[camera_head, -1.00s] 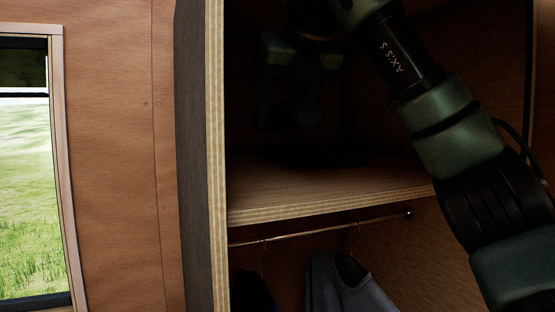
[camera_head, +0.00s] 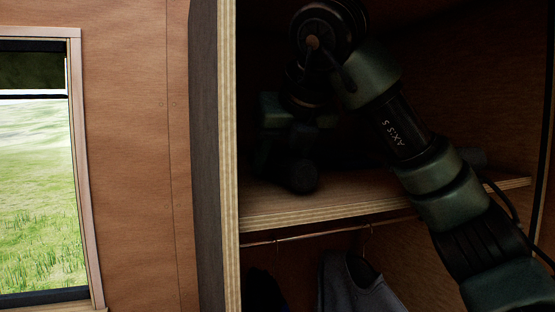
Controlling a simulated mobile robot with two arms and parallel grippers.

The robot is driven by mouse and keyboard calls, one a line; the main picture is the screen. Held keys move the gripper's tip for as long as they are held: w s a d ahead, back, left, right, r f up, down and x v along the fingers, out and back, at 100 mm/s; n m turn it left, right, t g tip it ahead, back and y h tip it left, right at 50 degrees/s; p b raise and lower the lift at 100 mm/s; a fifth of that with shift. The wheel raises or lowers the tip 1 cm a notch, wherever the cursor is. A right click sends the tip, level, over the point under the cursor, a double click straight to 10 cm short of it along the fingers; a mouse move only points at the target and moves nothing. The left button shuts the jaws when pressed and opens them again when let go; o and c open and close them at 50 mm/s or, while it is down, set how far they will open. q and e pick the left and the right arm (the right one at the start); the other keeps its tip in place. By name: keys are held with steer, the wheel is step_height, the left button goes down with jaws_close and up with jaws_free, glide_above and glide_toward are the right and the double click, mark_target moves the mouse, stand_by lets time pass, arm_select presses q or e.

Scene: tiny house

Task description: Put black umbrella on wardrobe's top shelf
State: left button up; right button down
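The wardrobe (camera_head: 229,150) stands open in front of me, and its top shelf (camera_head: 330,204) is a plywood board. My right arm comes in from the right and reaches over this shelf. My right gripper (camera_head: 285,155) is low inside the dark compartment, close to the shelf's surface at the left. A dark, long shape (camera_head: 350,160) lies low along the shelf behind my arm and looks like the black umbrella. The darkness hides where it meets the gripper and whether the fingers are shut on it. My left gripper is not in view.
Below the shelf, a hanging rail (camera_head: 320,233) carries a grey garment (camera_head: 350,285) and a dark one (camera_head: 263,290). The wardrobe's left side panel stands close to my gripper. A window (camera_head: 35,170) is in the wooden wall at the left.

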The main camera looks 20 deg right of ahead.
steer(key=shift+a+f, duration=0.1)
steer(key=shift+f, duration=0.1)
steer(key=c, duration=0.7)
jaws_free()
steer(key=shift+r, duration=0.15)
